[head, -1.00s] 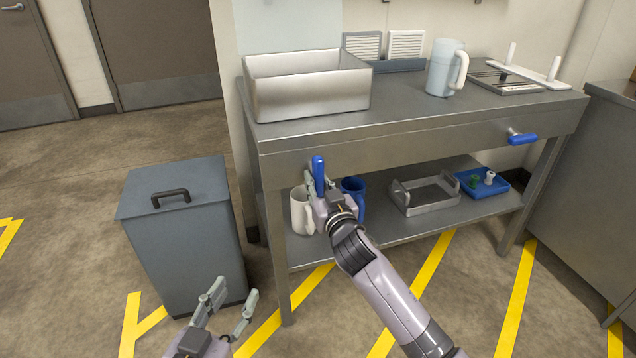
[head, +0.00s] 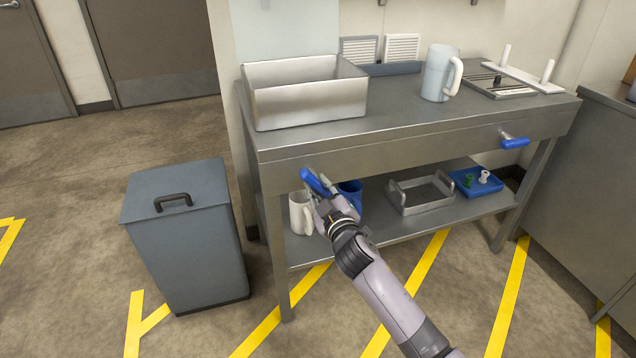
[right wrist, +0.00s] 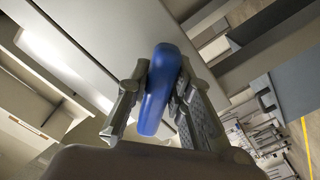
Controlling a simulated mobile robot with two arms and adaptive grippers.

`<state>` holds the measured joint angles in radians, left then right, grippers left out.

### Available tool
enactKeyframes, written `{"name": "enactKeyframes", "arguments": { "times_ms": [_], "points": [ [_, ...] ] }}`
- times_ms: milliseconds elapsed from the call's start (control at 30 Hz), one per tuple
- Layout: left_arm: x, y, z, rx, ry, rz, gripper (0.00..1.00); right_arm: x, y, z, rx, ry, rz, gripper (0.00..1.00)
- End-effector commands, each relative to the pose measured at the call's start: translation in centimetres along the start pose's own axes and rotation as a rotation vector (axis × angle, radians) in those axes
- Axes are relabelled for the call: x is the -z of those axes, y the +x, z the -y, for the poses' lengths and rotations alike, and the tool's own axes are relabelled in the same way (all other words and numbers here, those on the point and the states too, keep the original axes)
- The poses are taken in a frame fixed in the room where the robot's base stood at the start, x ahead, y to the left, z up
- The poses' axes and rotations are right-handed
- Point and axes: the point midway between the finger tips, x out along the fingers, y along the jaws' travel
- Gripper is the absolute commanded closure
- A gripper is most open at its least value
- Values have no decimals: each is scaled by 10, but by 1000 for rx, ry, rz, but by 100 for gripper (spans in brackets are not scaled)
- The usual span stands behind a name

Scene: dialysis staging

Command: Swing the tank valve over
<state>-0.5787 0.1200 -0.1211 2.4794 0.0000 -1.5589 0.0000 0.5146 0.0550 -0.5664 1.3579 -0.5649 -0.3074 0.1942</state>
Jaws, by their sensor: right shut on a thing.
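The left blue valve lever (head: 313,181) is on the front of the steel bench, below the steel tank. It is tilted, its upper end toward the left. My right gripper (head: 322,188) is shut on this lever. In the right wrist view the blue lever (right wrist: 159,90) stands between the two fingers of the gripper (right wrist: 157,98). A second blue lever (head: 515,143) sits at the right end of the bench front, lying nearly level. The steel tank (head: 305,98) stands on the left of the bench top. My left gripper is out of view.
A white mug (head: 299,214) and a blue mug (head: 352,190) stand on the lower shelf, close behind my right gripper. A grey tray (head: 420,207) and blue tray (head: 487,188) are farther right. A grey lidded bin (head: 185,235) stands left of the bench.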

Motion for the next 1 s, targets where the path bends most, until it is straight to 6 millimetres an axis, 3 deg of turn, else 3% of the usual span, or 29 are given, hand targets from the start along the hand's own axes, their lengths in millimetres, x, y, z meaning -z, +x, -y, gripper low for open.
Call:
{"name": "enactKeyframes", "arguments": {
  "times_ms": [33, 467, 700, 1000],
  "points": [
    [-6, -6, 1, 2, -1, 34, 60, 1, 0, -4, -2, -47, 2, 100],
    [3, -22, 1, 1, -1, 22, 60, 3, 0, -10, -2, -456, 0, 100],
    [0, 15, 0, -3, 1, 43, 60, 5, 0, -12, -2, -662, 0, 100],
    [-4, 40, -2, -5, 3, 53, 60, 6, 0, -14, -2, -842, 0, 100]
  ]
}}
